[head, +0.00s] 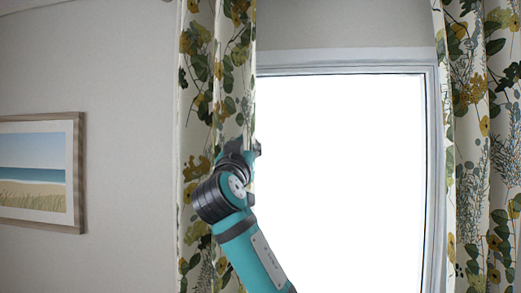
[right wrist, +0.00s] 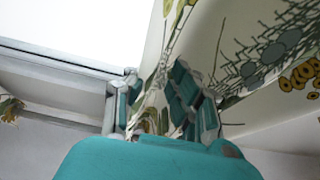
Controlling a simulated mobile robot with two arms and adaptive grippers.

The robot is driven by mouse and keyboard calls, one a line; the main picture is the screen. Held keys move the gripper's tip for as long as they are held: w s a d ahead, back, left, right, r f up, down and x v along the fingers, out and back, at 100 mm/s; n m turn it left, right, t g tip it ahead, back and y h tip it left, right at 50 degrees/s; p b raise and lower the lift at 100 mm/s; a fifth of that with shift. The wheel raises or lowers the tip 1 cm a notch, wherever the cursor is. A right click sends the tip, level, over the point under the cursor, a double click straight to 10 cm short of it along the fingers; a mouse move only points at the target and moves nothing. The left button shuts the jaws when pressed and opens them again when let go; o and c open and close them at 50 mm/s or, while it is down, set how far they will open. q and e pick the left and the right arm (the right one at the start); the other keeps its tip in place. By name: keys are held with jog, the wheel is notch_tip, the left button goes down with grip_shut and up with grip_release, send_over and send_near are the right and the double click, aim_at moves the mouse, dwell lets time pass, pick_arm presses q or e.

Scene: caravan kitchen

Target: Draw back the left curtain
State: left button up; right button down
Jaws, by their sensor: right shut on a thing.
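The left curtain (head: 200,100) is cream with green, yellow and grey leaves. In the head view it hangs gathered at the left side of the bright window (head: 340,170). My right gripper (head: 252,152) is at the curtain's right edge, about halfway down the picture, partly hidden behind its own wrist. In the right wrist view the fingers of my right gripper (right wrist: 160,105) are shut on the curtain (right wrist: 240,60), whose cloth passes between them. My left gripper is not in view.
The right curtain (head: 487,150) hangs at the window's right side. A framed beach picture (head: 40,172) hangs on the wall at the left. The window between the curtains is uncovered, and the wall between picture and left curtain is bare.

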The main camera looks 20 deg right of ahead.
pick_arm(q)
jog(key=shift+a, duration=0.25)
pick_arm(e)
jog(key=shift+w+a, duration=0.1)
jog(key=shift+a, duration=0.15)
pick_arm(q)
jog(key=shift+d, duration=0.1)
pick_arm(e)
jog(key=shift+d, duration=0.15)
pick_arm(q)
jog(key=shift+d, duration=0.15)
pick_arm(e)
jog(key=c, duration=1.2)
grip_release()
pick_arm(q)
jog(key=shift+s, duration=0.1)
pick_arm(e)
jog(key=shift+o, duration=0.2)
jog(key=v, duration=1.2)
jog(key=shift+f, duration=0.1)
